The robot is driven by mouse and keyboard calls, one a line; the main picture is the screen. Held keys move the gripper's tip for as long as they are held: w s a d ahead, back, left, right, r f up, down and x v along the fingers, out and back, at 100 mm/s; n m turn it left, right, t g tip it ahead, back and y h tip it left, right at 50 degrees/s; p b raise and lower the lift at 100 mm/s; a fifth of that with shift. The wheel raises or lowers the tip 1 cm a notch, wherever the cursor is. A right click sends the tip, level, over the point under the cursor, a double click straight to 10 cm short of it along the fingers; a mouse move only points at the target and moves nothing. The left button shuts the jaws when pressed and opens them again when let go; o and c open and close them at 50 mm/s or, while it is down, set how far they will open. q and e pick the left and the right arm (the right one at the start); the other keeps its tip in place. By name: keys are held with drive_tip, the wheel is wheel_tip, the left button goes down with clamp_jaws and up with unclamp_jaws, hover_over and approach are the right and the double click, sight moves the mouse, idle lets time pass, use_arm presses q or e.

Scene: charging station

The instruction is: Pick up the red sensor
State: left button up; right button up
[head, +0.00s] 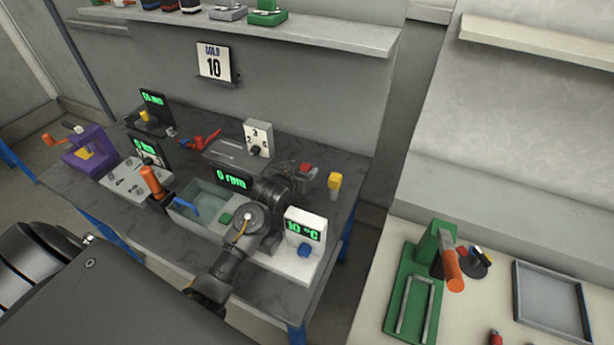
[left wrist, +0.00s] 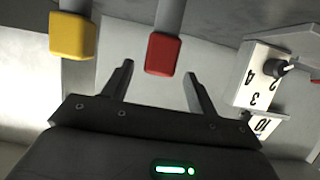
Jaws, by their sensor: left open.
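The red sensor (head: 305,167) has a red block-shaped head; in the left wrist view its head (left wrist: 163,53) sits on a grey shaft. My left gripper (head: 302,178) is close beside it in the head view, partly covering its lower part. In the left wrist view my left gripper (left wrist: 158,80) is open, with the red head between and just beyond the two fingertips. No contact shows. A yellow sensor (head: 335,182) stands just right of the red one; it also shows in the left wrist view (left wrist: 72,36). My right gripper is not in view.
A white dial block (head: 258,137) stands behind my left gripper. A white box with a green temperature readout (head: 304,226) is in front, and a clear basin (head: 190,222) is to the left. A second table with a green press (head: 415,290) is at right.

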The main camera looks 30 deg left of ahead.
use_arm(q)
drive_tip(key=x, duration=0.4)
drive_tip(key=shift+w+d+f+p, duration=0.1)
drive_tip(key=shift+d+p, duration=0.05)
drive_tip(key=shift+p, duration=0.2)
drive_tip(key=c, duration=1.1)
